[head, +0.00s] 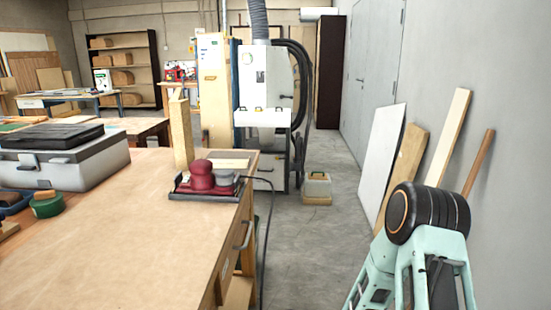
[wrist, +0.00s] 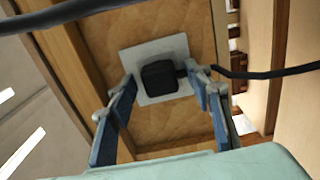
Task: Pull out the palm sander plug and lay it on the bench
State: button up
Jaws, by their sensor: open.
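The palm sander (head: 203,178), red and grey, sits on a dark tray at the far right corner of the bench (head: 120,222). Its black cord runs over the bench edge and down the side. In the wrist view the black plug (wrist: 160,77) sits in a white socket plate (wrist: 178,48) on a wooden panel. A black cord (wrist: 265,73) leaves the plug to the right. My gripper (wrist: 163,92) is open, one blue finger on each side of the plug, with visible gaps. My gripper does not show in the head view.
A dark cable (wrist: 60,15) crosses the upper left of the wrist view. On the bench are a grey toolbox (head: 60,160) and a green tape roll (head: 47,205). Boards (head: 400,175) lean on the right wall. The floor beside the bench is mostly clear.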

dwell(0.4)
grip_shut()
jog(key=shift+d, duration=0.15)
jog(key=shift+s+d+p, duration=0.2)
jog(key=shift+d+p, duration=0.85)
jog(key=shift+d, duration=1.8)
